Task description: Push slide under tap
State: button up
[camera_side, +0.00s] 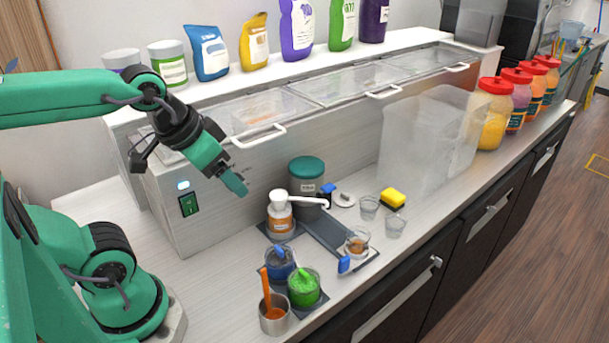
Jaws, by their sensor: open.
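A dark grey slide track (327,232) lies on the counter, running from the teal-lidded container towards the front right. At its front end stands a clear cup (357,243) with brown contents, next to a blue handle (344,265). The teal-lidded dispenser (307,172) stands at the back end of the track. A small blue part (328,188) at its front right looks like its tap, partly hidden. The cup is apart from it. My gripper (238,184) is open and empty, raised left of the dispenser and touching nothing.
Blue (279,264) and green (304,288) tubs and a metal cup (273,318) stand in front.

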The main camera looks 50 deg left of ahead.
jog(key=shift+w, duration=0.1)
jog(key=c, duration=0.7)
jog(key=shift+w+d, duration=0.2)
jog(key=shift+w, duration=0.15)
jog(key=shift+c, duration=0.4)
jog(key=g, duration=0.5)
send_over(345, 258)
jog(key=f, duration=1.3)
jog(key=shift+s+a+f, duration=0.15)
jog(key=shift+a+f, duration=0.1)
jog(key=shift+f, duration=0.05)
jog(key=shift+d+f+g, duration=0.25)
jog(key=shift+f+g, duration=0.05)
jog(key=shift+f, duration=0.15)
jog(key=shift+f, duration=0.1)
jog(key=shift+f, duration=3.8)
